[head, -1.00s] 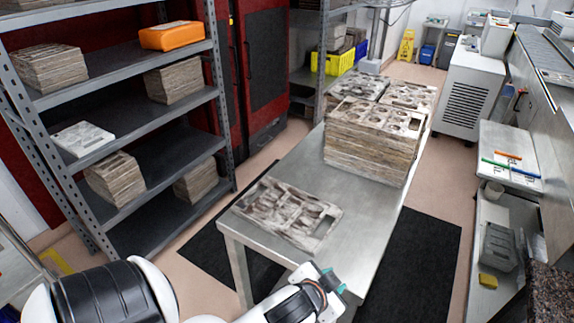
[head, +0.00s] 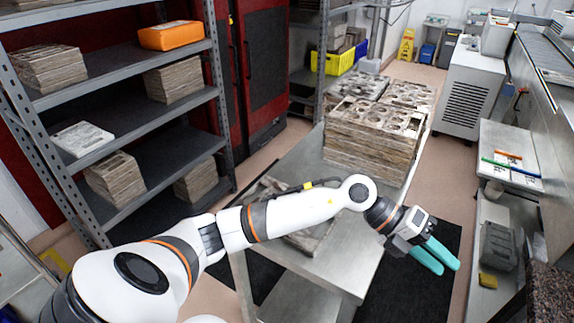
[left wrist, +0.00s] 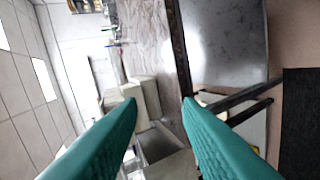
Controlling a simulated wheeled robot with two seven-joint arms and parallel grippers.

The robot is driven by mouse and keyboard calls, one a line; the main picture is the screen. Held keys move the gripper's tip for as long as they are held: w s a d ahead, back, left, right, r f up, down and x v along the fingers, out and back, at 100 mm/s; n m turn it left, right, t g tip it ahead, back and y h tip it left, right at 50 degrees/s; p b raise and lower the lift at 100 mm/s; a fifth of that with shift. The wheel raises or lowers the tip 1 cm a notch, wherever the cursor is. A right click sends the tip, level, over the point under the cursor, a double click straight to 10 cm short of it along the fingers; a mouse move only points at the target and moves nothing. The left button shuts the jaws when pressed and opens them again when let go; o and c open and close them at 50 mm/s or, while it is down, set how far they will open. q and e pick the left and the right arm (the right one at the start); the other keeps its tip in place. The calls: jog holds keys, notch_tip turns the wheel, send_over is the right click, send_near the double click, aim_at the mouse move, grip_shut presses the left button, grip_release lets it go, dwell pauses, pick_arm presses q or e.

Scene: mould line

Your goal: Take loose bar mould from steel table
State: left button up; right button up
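The loose bar mould (head: 312,240), a flat brownish-grey plate with cut-outs, lies at the near end of the steel table (head: 300,160). My left arm crosses in front of it and hides most of it. My left gripper (head: 449,268), with teal fingers, is to the right of the table's near end, over the dark mat and away from the mould. Its fingers are apart with nothing between them, as the left wrist view (left wrist: 160,103) also shows. The mould is not recognisable in the left wrist view. My right gripper is not in view.
Tall stacks of moulds (head: 370,145) stand at the table's far end. A grey shelf rack (head: 160,125) with mould stacks and an orange bundle (head: 172,36) is on the left. A steel counter (head: 500,215) with bins runs along the right. Dark mats (head: 425,235) flank the table.

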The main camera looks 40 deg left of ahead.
pick_arm(q)
jog(key=w+a+f+g+y, duration=0.1)
jog(key=a+f+y, duration=0.15)
jog(key=a, duration=0.25)
jog(key=w+a+f+y, duration=0.1)
jog(key=w+a+y, duration=0.1)
jog(key=a+y, duration=0.3)
jog(key=r+n+g+y, duration=0.1)
jog(key=n+g+y, duration=0.1)
jog(key=y, duration=0.4)
send_over(330, 229)
jog(key=shift+h, duration=0.25)
notch_tip(330, 229, down, 6)
jog(key=shift+w+r+p, duration=0.1)
jog(key=shift+p, duration=1)
jog(key=shift+f+p, duration=0.55)
jog(key=shift+f, duration=0.1)
notch_tip(330, 229, down, 4)
jog(key=shift+a+r+p, duration=0.1)
jog(key=shift+r+p, duration=0.05)
jog(key=shift+p, duration=0.5)
jog(key=shift+f, duration=0.3)
grip_shut()
